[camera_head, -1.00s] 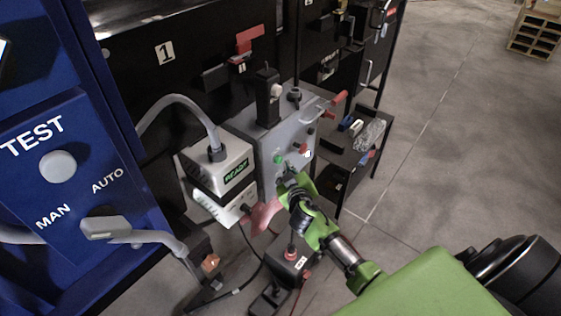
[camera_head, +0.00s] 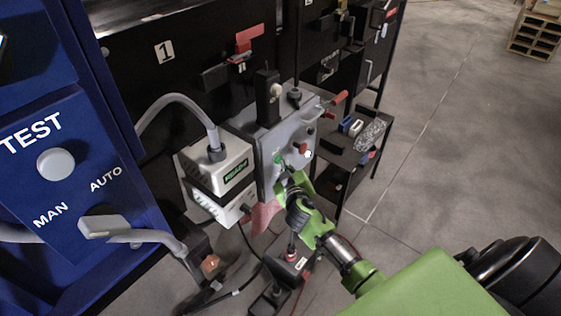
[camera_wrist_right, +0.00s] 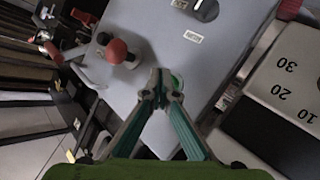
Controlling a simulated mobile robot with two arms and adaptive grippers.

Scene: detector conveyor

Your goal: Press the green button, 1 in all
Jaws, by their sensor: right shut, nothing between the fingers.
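The green button (camera_head: 279,158) is on the front of the grey control box (camera_head: 268,136) in the head view. In the right wrist view the green button (camera_wrist_right: 176,82) shows partly, just beyond and beside the fingertips. My right gripper (camera_head: 285,172) is shut and empty, its tips pointing at the panel close to the button. In the right wrist view the shut right gripper (camera_wrist_right: 160,86) covers part of the button. I cannot tell whether the tips touch it. My left gripper is not in view.
A red knob (camera_wrist_right: 117,51) sits beside the fingers on the same panel. A red-handled lever (camera_head: 339,98) sticks out at the box's right. A white device with a green display (camera_head: 236,172) stands left of the box. A blue TEST panel (camera_head: 85,190) fills the left.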

